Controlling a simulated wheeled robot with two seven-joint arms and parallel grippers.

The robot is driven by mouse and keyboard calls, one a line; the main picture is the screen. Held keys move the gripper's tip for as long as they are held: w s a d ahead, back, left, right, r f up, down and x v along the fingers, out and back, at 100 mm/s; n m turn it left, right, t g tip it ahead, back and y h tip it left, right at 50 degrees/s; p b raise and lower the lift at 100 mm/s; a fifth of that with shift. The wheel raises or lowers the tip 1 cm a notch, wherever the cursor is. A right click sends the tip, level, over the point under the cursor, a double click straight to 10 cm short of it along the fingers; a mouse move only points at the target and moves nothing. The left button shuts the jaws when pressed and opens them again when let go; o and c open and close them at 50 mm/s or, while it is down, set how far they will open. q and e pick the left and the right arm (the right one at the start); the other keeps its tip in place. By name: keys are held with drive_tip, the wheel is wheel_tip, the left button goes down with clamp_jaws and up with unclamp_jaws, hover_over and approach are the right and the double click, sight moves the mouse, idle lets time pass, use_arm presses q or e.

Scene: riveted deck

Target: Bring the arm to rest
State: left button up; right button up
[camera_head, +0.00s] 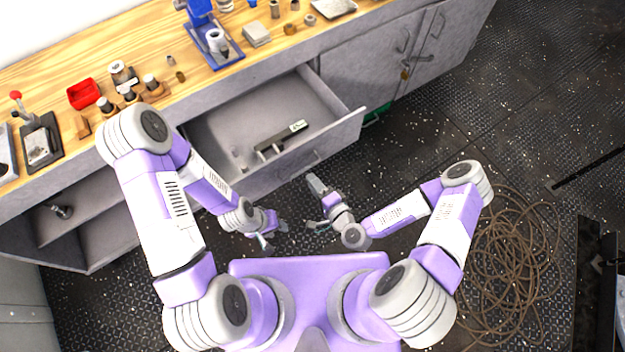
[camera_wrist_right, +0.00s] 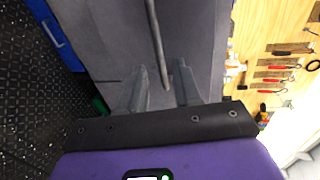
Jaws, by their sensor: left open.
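My left gripper (camera_head: 273,235) hangs low in front of the bench, in the gap between the open drawer and my purple base. Its fingers are apart and nothing shows between them. My right gripper (camera_head: 317,206) is just in front of the open drawer (camera_head: 225,128). In the right wrist view its two fingers (camera_wrist_right: 162,90) stand apart. The drawer's bar handle (camera_wrist_right: 156,42) runs down to the space between them in that picture. The handle also shows in the head view (camera_head: 313,158), with a small gap to the gripper; I see no contact.
A dark device (camera_head: 280,139) lies in the drawer. The wooden bench top (camera_head: 140,50) holds a red bin (camera_head: 83,94), a blue press (camera_head: 213,42) and several small parts. A cable coil (camera_head: 510,260) lies on the floor at right. A padlocked cabinet (camera_head: 385,60) adjoins the drawer.

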drive_tip(key=shift+s+d, duration=0.2)
drive_tip(key=shift+s, duration=0.15)
drive_tip(key=shift+w, duration=0.1)
drive_tip(key=s+d+f+n+g+h, duration=0.2)
drive_tip(key=s+d+f+n+g, duration=0.1)
drive_tip(key=s+n+g, duration=0.1)
drive_tip(key=s+d+f+n+g+h, duration=0.1)
drive_tip(key=s+d+f+n+g, duration=0.1)
drive_tip(key=s+n+g, duration=0.3)
drive_tip(key=s+d+g, duration=0.1)
drive_tip(key=s+g, duration=0.1)
drive_tip(key=g, duration=0.1)
drive_tip(key=shift+d+f+g+h, duration=0.35)
drive_tip(key=shift+f+g+h, duration=0.05)
